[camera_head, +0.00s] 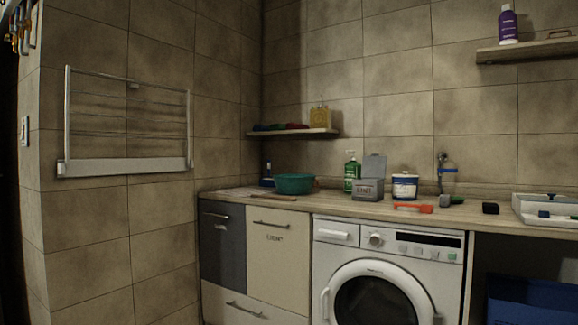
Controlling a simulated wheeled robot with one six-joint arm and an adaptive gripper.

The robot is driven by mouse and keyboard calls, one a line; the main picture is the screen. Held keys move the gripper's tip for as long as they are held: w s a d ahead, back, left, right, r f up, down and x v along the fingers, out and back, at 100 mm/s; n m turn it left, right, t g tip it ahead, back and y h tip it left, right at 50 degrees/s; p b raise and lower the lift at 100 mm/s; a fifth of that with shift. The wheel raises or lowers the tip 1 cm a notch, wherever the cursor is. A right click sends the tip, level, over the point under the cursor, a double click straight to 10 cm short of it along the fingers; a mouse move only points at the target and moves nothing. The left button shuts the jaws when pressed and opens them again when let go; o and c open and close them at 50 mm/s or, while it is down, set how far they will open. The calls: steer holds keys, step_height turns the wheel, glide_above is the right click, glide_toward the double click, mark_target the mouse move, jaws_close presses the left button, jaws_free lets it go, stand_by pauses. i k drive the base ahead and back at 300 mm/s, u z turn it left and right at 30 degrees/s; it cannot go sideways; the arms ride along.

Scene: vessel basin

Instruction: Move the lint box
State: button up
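The lint box (368,189) is a small grey box with lettering on its front and its lid raised at the back. It stands on the wooden counter (335,204) above the washing machine, between a green bottle (351,172) on its left and a white and blue tub (404,187) on its right. What is inside the box cannot be seen. My gripper is not in view.
A teal basin (294,184) stands left on the counter. A red brush-like item (413,207), a small black block (490,208) and a white tray (545,209) lie to the right. The washing machine (388,270) is below. Shelves (527,50) hang above.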

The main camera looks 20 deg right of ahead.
mark_target(372, 190)
steer(key=u, duration=0.25)
steer(key=i, duration=1.15)
steer(key=z, duration=0.5)
steer(key=i, duration=0.85)
steer(key=z, duration=1.3)
steer(key=i, duration=0.4)
steer(key=z, duration=0.35)
